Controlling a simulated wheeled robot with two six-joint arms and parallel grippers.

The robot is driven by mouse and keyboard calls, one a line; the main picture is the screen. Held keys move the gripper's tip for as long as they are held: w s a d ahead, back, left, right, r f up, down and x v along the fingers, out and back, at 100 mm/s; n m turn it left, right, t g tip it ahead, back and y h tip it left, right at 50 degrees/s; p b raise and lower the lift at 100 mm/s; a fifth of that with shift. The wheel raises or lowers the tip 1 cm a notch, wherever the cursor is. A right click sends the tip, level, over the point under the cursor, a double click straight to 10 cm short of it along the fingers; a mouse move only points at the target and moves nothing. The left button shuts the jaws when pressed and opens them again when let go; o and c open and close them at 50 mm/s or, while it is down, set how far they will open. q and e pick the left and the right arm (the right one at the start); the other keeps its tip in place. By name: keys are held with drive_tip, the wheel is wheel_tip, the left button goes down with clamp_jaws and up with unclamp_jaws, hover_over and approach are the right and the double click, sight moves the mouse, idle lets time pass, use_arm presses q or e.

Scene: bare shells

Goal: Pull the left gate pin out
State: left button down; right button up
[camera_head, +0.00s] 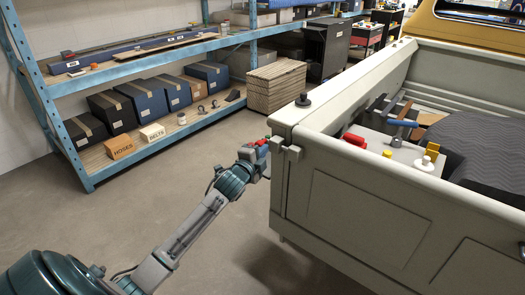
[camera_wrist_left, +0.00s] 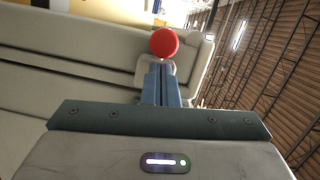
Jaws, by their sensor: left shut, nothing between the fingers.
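The left gate pin shows in the left wrist view as a round red knob (camera_wrist_left: 164,42) in front of a pale latch block on the truck's gate. My left gripper (camera_wrist_left: 160,72) has its blue fingers shut together, empty, with the tips just below the knob in that picture. Whether they touch it, I cannot tell. In the head view my left gripper (camera_head: 263,150) is at the gate's left corner, beside the latch block (camera_head: 287,153). The pale tailgate (camera_head: 365,205) stands upright. The pin's shaft is hidden. My right gripper is not in view.
The truck bed holds a grey box with a red item (camera_head: 355,140), tools and a dark quilted blanket (camera_head: 480,140). A black knob (camera_head: 303,100) stands on the bed's corner. A blue-framed shelf (camera_head: 80,140) with boxes stands left. The floor between is clear.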

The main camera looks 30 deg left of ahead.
use_arm(q)
drive_tip(key=a, duration=0.5)
drive_tip(key=shift+w+a+p, duration=0.15)
drive_tip(key=shift+a+p, duration=0.1)
drive_tip(key=shift+p, duration=0.05)
drive_tip(key=shift+r, duration=0.1)
